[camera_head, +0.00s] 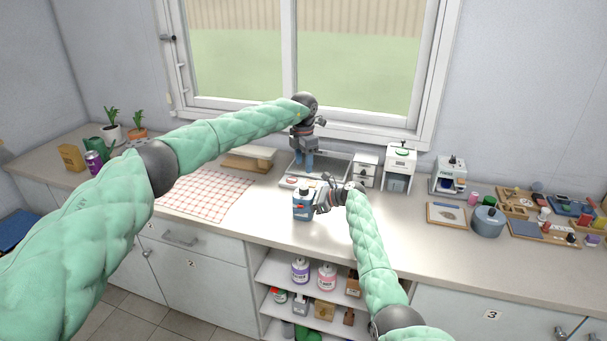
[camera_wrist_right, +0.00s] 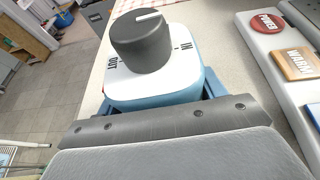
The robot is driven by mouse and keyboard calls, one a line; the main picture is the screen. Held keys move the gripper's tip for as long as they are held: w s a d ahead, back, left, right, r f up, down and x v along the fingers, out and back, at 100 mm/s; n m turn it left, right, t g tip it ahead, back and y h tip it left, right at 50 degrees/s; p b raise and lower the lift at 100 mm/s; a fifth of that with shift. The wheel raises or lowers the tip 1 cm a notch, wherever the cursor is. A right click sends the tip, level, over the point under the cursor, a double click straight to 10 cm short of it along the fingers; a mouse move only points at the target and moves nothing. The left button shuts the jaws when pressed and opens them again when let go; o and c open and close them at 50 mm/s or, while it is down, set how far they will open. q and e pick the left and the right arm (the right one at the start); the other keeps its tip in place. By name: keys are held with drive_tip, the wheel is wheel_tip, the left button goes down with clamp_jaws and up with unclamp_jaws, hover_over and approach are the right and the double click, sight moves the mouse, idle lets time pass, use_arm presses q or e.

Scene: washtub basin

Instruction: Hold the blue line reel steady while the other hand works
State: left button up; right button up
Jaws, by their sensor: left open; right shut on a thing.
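The blue line reel (camera_head: 303,208) stands on the counter in front of the washtub basin. In the right wrist view the reel (camera_wrist_right: 155,86) has a blue body, a white top and a dark knob with "IN" and "OUT" marks. My right gripper (camera_head: 316,203) is shut on the reel from its right side; its fingers are mostly hidden in the wrist view. My left gripper (camera_head: 303,164) is open and points down over the washtub basin (camera_head: 338,170), behind the reel and apart from it. What lies between its fingers is too small to tell.
A white panel with a red "POWER" button (camera_wrist_right: 266,22) and a "WARM" button (camera_wrist_right: 296,64) is close to the reel. A checked cloth (camera_head: 207,195) lies at left. White machines (camera_head: 400,160), a blue-grey pot (camera_head: 487,221) and trays are at right. The counter's front right is clear.

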use_arm(q)
drive_tip(key=shift+r, duration=1.15)
use_arm(e)
drive_tip(key=o, duration=1.2)
drive_tip(key=shift+o, duration=0.2)
